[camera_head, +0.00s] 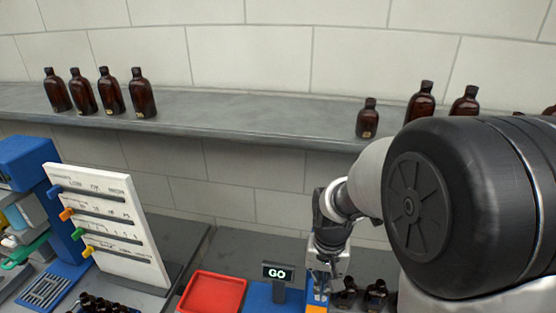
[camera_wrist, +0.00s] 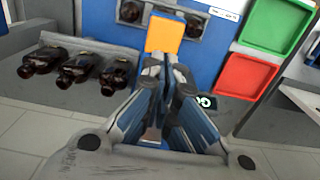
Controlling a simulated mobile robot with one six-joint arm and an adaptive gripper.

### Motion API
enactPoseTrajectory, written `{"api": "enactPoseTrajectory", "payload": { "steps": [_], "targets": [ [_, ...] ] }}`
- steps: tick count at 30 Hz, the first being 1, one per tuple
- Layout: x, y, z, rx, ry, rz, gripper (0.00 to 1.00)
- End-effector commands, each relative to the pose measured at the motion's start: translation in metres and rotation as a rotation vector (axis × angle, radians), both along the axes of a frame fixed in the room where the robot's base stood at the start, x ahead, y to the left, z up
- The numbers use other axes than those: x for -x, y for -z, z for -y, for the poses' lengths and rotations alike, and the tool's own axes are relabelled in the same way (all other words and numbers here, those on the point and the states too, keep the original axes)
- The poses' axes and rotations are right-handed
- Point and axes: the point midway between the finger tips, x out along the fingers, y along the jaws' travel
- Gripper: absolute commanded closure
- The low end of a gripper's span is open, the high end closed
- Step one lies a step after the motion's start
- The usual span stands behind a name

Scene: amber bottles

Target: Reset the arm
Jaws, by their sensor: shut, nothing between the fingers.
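My gripper (camera_head: 319,283) hangs at the lower middle of the head view, pointing down beside the GO sign. In the wrist view my gripper (camera_wrist: 167,62) has its fingertips together with nothing between them. An orange block or pad (camera_wrist: 164,36) lies just past the fingertips on a blue surface; a sliver of it also shows below the gripper in the head view (camera_head: 317,309). I cannot tell whether the fingertips touch it. My upper arm link covers the right side of the head view.
The GO sign (camera_head: 277,272) stands close left of my gripper, by a red tray (camera_head: 213,293). A grey shelf (camera_head: 230,112) with several amber bottles (camera_head: 142,95) runs behind. A white slider board (camera_head: 105,225) stands left. A green tray (camera_wrist: 273,25) shows in the wrist view.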

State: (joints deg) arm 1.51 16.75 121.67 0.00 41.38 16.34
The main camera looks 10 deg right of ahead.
Motion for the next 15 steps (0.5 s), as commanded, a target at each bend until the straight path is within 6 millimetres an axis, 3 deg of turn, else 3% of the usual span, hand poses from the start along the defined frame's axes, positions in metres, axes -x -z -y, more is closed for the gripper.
{"api": "enactPoseTrajectory", "payload": {
  "steps": [7,15],
  "targets": [
    [0.025,0.004,-0.002,0.004,-0.060,0.088,1.00],
    [0.090,0.023,-0.006,0.024,-0.173,0.237,1.00]
  ]
}}
